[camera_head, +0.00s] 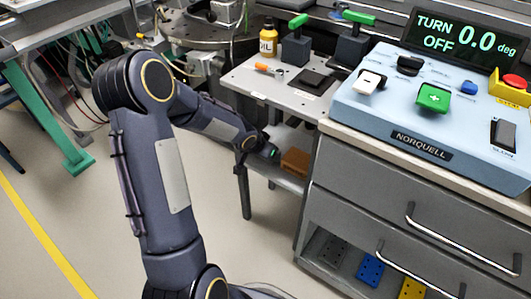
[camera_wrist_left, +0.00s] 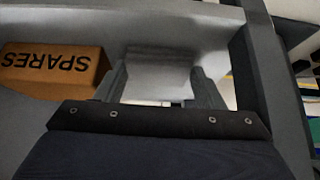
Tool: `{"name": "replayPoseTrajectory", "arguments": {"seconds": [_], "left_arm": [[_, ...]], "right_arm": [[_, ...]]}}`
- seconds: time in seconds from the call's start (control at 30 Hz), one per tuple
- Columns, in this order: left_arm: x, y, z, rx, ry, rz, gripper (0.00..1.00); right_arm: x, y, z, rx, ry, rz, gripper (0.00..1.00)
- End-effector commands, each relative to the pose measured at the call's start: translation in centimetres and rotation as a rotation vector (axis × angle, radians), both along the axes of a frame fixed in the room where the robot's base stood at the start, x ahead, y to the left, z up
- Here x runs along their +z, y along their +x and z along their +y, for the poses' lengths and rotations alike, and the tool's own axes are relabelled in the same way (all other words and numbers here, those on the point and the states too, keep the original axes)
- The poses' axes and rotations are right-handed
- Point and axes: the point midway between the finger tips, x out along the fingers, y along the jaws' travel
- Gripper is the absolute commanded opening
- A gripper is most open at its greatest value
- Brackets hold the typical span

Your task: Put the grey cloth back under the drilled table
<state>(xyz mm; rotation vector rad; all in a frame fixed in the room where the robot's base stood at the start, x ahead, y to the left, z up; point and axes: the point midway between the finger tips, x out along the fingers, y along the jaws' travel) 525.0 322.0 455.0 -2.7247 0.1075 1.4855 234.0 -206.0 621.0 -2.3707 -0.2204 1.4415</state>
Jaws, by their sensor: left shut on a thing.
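The drilled table (camera_head: 258,82) stands at the middle right in the head view, with a lower shelf (camera_head: 288,183) beneath its top. My left arm reaches under the tabletop, and my left gripper (camera_head: 270,152) is at the shelf's left side. In the left wrist view its two fingers (camera_wrist_left: 160,88) are shut on the grey cloth (camera_wrist_left: 158,72), a pale folded piece between them. I cannot tell whether the cloth touches the shelf. The cloth cannot be made out in the head view. My right gripper is not in view.
An orange-brown SPARES box (camera_wrist_left: 55,68) is close beside the gripper on the shelf; it also shows in the head view (camera_head: 295,162). A table leg (camera_head: 243,190) stands near my forearm. An oil bottle (camera_head: 268,38) and green-handled clamps (camera_head: 297,42) are on top. A drawer cabinet (camera_head: 385,205) stands right.

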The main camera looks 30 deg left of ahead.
Motion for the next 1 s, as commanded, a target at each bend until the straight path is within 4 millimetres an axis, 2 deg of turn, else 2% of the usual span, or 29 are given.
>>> {"name": "replayPoseTrajectory", "arguments": {"seconds": [0.1, 0.13, 0.2, 0.43, 0.57, 1.0], "left_arm": [[-0.5, 0.0, 0.0, -0.001, 0.001, 0.000, 0.38], [-0.3, 0.0, 0.0, -0.001, 0.001, 0.000, 0.66], [-0.3, 0.0, 0.0, -0.001, 0.001, 0.000, 0.71], [-0.2, 0.0, 0.0, 0.000, 0.000, 0.000, 0.71], [0.6, -0.2, 0.1, 0.001, 0.000, 0.000, 0.71], [8.3, -5.0, 0.5, 0.004, 0.000, 0.000, 0.71]], "right_arm": [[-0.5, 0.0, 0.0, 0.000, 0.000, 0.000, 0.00], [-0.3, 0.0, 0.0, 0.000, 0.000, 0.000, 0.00], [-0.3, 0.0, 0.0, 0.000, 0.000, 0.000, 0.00], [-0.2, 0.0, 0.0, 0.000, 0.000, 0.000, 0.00], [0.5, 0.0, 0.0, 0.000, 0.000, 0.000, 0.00], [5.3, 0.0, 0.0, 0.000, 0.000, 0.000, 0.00]]}}
